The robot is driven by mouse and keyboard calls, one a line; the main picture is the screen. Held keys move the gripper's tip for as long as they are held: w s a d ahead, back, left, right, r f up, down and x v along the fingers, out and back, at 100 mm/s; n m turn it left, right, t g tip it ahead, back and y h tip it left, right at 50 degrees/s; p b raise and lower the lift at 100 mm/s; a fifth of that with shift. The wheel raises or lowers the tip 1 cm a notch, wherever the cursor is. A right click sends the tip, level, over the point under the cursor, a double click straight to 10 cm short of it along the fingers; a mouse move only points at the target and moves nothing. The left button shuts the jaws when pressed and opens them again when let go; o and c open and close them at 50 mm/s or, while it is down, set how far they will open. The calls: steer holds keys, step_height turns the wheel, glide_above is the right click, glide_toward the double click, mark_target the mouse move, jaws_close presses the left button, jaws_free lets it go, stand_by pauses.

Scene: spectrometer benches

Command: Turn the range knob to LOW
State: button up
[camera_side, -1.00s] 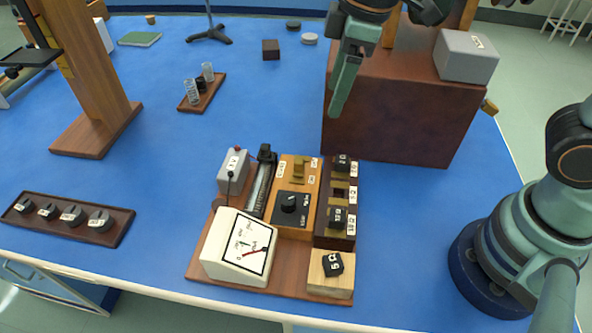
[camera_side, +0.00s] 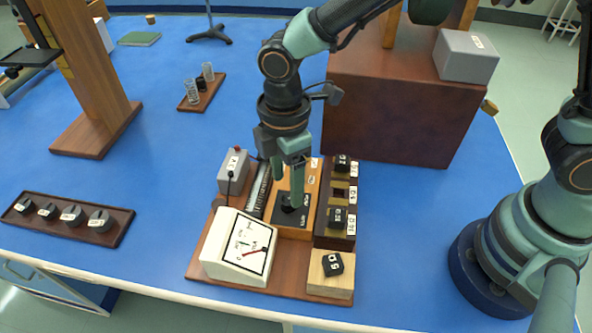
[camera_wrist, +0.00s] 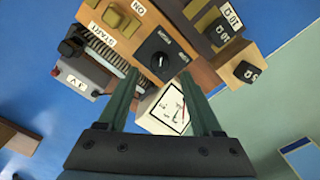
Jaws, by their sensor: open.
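The range knob is a round black knob with a white pointer mark on a black plate. In the wrist view the knob (camera_wrist: 158,64) lies just beyond and between my fingertips. The small labels around it are too blurred to read. In the side view my gripper (camera_side: 295,204) points down over the black plate (camera_side: 284,219) and mostly hides the knob. My gripper is open and straddles the knob in the wrist view (camera_wrist: 160,73); I cannot tell whether a finger touches it.
A white meter (camera_side: 222,248) with a red needle stands in front of the knob. A dark block rack (camera_side: 325,242) is to its right, a slide rheostat (camera_side: 258,190) and a grey battery box (camera_side: 232,170) to its left. A large brown box (camera_side: 390,125) stands behind.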

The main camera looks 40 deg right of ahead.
mark_target(287, 198)
steer(key=shift+f, duration=2.05)
steer(key=shift+c, duration=0.4)
jaws_close()
steer(key=shift+m, duration=0.4)
steer(key=m, duration=0.6)
steer(key=shift+r, duration=0.1)
steer(key=m, duration=0.7)
steer(key=shift+w, duration=0.1)
